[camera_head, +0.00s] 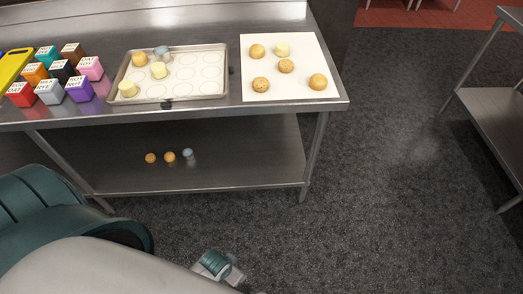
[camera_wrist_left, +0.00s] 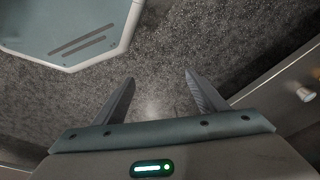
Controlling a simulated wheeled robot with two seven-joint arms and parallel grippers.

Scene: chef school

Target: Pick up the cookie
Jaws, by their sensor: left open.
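Several round cookies lie on a white board (camera_head: 249,92) at the right end of the steel table. In the left wrist view my left gripper (camera_wrist_left: 160,76) is open and empty above the floor, apart from the table. My right gripper is not in view.
Coloured boxes (camera_head: 63,71) and a yellow board (camera_head: 14,64) are at the table's left. The lower shelf (camera_head: 240,155) holds two small golden round items (camera_head: 170,157) and a bluish one (camera_head: 188,153). Another steel table (camera_head: 497,106) stands at right. The floor between is clear.

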